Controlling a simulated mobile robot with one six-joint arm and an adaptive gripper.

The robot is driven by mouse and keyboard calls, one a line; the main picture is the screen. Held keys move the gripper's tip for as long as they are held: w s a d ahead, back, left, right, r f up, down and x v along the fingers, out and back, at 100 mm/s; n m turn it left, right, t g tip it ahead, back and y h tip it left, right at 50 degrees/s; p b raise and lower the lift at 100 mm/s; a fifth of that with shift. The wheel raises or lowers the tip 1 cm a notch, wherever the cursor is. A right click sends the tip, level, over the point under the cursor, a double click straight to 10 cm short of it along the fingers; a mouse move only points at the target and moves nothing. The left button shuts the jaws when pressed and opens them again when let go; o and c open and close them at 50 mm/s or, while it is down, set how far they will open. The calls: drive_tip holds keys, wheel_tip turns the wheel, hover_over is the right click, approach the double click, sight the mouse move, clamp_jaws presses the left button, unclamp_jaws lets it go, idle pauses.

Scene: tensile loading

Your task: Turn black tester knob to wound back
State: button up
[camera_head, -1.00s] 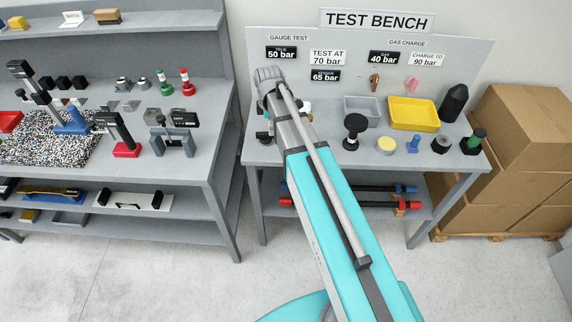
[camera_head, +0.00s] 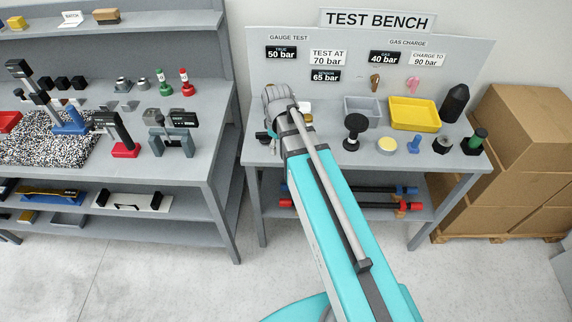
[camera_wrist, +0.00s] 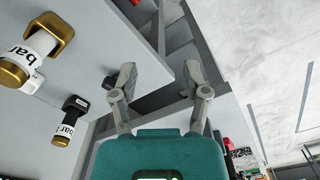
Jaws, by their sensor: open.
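In the wrist view my gripper (camera_wrist: 163,82) is open, its two grey fingers spread wide with nothing held between them. A dark part (camera_wrist: 146,93) shows partly behind the left finger near the bench edge; I cannot tell whether it is the tester knob. In the head view my wrist is over the left part of the test bench (camera_head: 330,158) and hides my fingers and most of what stands there. A black round-topped piece on a stem (camera_head: 355,124) stands upright on the bench, right of my arm. I cannot tell whether it belongs to the tester.
A grey tray (camera_head: 362,104), a yellow tray (camera_head: 414,112) and a black bottle shape (camera_head: 454,102) stand at the bench's back right. The wrist view shows a gold-and-white piece (camera_wrist: 34,53) and a black-and-white piece (camera_wrist: 69,121), both lettered "bar". Cardboard boxes (camera_head: 530,150) stand right.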

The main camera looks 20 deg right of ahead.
drive_tip(key=s+f+m+b, duration=0.1)
drive_tip(key=s+m, duration=0.6)
drive_tip(key=shift+s+d, duration=0.15)
drive_tip(key=shift+s, duration=0.1)
drive_tip(key=shift+w, duration=0.1)
idle(0.4)
wheel_tip(320, 180, up, 4)
drive_tip(key=f+n+p, duration=0.1)
drive_tip(key=n+p, duration=0.3)
drive_tip(key=n, duration=1.1)
hover_over(265, 133)
drive_tip(key=shift+w+r, duration=0.15)
drive_tip(key=shift+r, duration=0.1)
drive_tip(key=shift+f+b, duration=0.2)
drive_tip(key=shift+b, duration=0.2)
wheel_tip(265, 133, down, 13)
drive_tip(key=b, duration=1.3)
drive_tip(key=shift+f, duration=0.2)
